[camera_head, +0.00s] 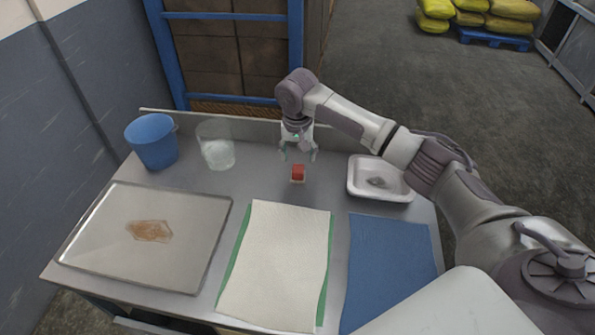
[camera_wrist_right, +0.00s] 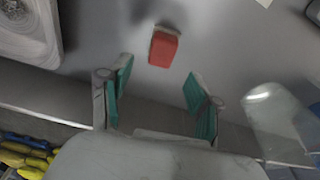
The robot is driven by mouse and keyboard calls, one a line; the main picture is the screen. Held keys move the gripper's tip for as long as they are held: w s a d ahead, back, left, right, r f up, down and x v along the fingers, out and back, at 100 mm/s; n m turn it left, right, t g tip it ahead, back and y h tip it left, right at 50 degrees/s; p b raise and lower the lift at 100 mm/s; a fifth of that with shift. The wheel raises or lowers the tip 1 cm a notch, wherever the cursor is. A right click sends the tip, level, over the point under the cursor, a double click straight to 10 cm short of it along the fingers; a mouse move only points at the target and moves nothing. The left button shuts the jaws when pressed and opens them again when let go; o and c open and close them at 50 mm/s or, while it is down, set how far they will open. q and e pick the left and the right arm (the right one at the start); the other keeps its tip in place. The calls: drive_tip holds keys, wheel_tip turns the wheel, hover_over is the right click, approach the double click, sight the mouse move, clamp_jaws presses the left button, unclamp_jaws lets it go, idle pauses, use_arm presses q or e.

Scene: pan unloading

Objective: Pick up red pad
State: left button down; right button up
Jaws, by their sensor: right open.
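The red pad (camera_head: 298,172) is a small red block with a pale lower edge. It lies on the grey metal table near the middle of the back half. It also shows in the right wrist view (camera_wrist_right: 163,48), beyond the fingertips. My right gripper (camera_head: 299,155) hangs above the table just behind the pad, pointing down. Its two teal-lined fingers (camera_wrist_right: 158,85) are apart with nothing between them. The pad is not between the fingers in the wrist view. My left gripper is not in view.
A blue bucket (camera_head: 152,141) and a clear beaker (camera_head: 216,150) stand at the back left. A white tray (camera_head: 354,186) holding a grey item is at the right. A metal sheet (camera_head: 190,255), white cloth (camera_head: 275,265) and blue cloth (camera_head: 388,262) lie in front. A low ledge (camera_head: 250,122) runs along the back.

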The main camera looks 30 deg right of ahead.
sight(298, 168)
drive_tip(key=shift+f, duration=0.25)
drive_tip(key=shift+f+p, duration=0.3)
drive_tip(key=shift+f, duration=0.05)
wheel_tip(298, 168, down, 4)
drive_tip(key=shift+s+a+r+p, duration=0.15)
drive_tip(key=shift+r+p, duration=0.1)
drive_tip(key=shift+p, duration=0.3)
drive_tip(key=shift+f, duration=0.45)
clamp_jaws()
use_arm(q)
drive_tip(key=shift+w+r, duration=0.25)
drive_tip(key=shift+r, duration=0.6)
use_arm(e)
drive_tip(key=shift+r, duration=0.15)
